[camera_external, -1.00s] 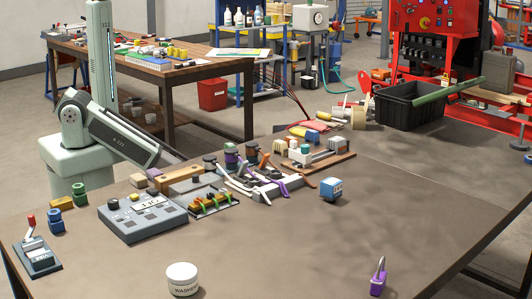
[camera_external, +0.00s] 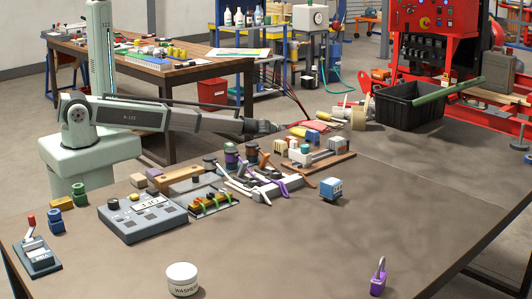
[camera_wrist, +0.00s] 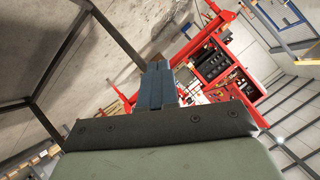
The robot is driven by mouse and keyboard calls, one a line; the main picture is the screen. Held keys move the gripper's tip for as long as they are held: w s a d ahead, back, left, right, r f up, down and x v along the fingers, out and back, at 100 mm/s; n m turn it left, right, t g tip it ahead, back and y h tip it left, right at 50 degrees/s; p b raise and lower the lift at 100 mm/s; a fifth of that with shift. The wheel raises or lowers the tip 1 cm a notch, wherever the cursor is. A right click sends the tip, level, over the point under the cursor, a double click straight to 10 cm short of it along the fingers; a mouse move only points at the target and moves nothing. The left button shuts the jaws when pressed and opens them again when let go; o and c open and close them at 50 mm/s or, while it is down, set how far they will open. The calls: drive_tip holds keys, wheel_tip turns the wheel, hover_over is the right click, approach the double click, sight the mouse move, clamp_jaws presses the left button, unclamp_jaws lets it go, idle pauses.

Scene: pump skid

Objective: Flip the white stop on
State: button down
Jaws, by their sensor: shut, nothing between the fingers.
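A cluster of small valves with coloured levers (camera_external: 262,186) stands mid-table in the external view. One long white lever (camera_external: 238,188) slopes down at its left side; I take it for the white stop, but its setting is too small to tell. Purple and orange-brown levers are close beside it. My gripper (camera_external: 278,127) is at the end of the outstretched arm, beyond and above the valves, apart from them. In the wrist view its blue fingers (camera_wrist: 157,84) are together and empty. The valves are not visible in the wrist view.
A grey control box (camera_external: 143,216) and a wooden block (camera_external: 190,180) stand left of the valves. A board with blocks (camera_external: 318,158) is just behind them.

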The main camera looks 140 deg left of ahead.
wheel_tip(320, 180, up, 16)
drive_tip(key=a+m+y, duration=0.1)
drive_tip(key=a+m, duration=0.1)
drive_tip(key=a, duration=0.1)
drive_tip(key=w+d+r+m, duration=0.1)
drive_tip(key=w+d, duration=0.3)
drive_tip(key=w, duration=0.2)
drive_tip(key=w+d+r+m, duration=0.1)
drive_tip(key=w+d+r, duration=0.1)
drive_tip(key=w+d, duration=0.2)
drive_tip(key=w+d+r+m, duration=0.1)
drive_tip(key=w+d, duration=0.3)
drive_tip(key=w, duration=0.4)
drive_tip(key=shift+w+d+r+t, duration=0.3)
drive_tip(key=shift+w+d, duration=0.05)
drive_tip(key=shift+d, duration=0.05)
drive_tip(key=w+d+r+m+h, duration=0.1)
drive_tip(key=w+d+r+m, duration=0.1)
drive_tip(key=w+d, duration=0.5)
drive_tip(key=w+d+r+m+t+h, duration=0.1)
drive_tip(key=w+d, duration=0.6)
drive_tip(key=d, duration=1.3)
drive_tip(key=w+d+r+m+t+h, duration=0.1)
drive_tip(key=w+d+r+m, duration=0.2)
drive_tip(key=w+d, duration=0.5)
drive_tip(key=d+m, duration=0.1)
drive_tip(key=d, duration=0.4)
drive_tip(key=shift+d+m, duration=0.3)
drive_tip(key=shift+m, duration=0.1)
drive_tip(key=shift+a, duration=0.1)
